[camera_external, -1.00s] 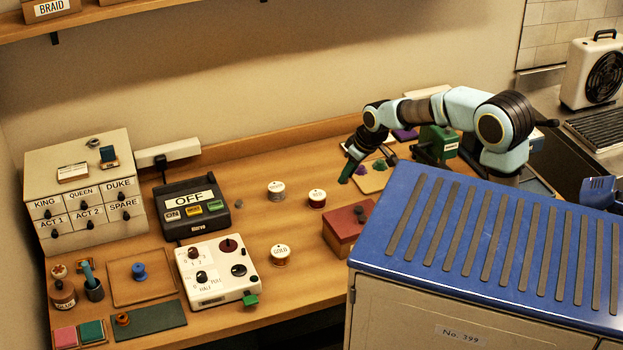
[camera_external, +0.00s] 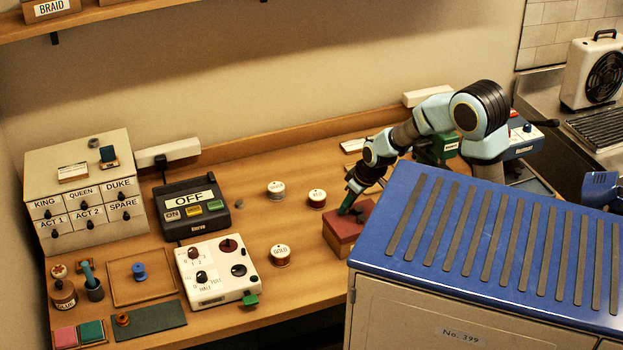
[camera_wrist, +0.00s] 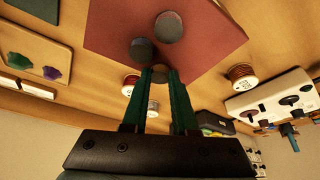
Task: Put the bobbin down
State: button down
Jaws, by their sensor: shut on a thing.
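My gripper (camera_external: 345,210) is at the top of the red box (camera_external: 340,234), by its left part. In the wrist view my gripper (camera_wrist: 160,78) has its green fingers shut on a small brownish bobbin (camera_wrist: 160,73), mostly hidden between the tips. The red box's top (camera_wrist: 108,28) lies just beyond the fingertips. Two dark round pieces (camera_wrist: 168,27) are on that top, one close to the tips. I cannot tell whether the held bobbin touches the top.
Labelled spools, GOLD (camera_external: 280,254), RED (camera_external: 317,199) and another (camera_external: 276,190), stand left of the box. A white dial panel (camera_external: 215,272) and an OFF switch unit (camera_external: 190,208) are further left. The blue-topped cabinet (camera_external: 400,195) is close on the right.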

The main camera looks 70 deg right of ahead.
jog(key=shift+f, duration=0.2)
jog(key=c, duration=0.7)
grip_release()
jog(key=shift+r, duration=0.2)
jog(key=shift+r, duration=0.2)
jog(key=b+v, duration=0.1)
jog(key=v, duration=1)
jog(key=s+a+f+g, duration=0.1)
jog(key=s+a+f, duration=0.2)
jog(key=a+f, duration=0.1)
jog(key=s+a+f+n, duration=0.1)
jog(key=s+a+f, duration=0.2)
jog(key=a+f, duration=0.2)
jog(key=s+a+f+g+y, duration=0.1)
jog(key=s+a+f, duration=0.2)
jog(key=a+f, duration=0.2)
jog(key=shift+a+f+n+g, duration=0.3)
jog(key=shift+a+n, duration=0.1)
jog(key=shift+a, duration=0.15)
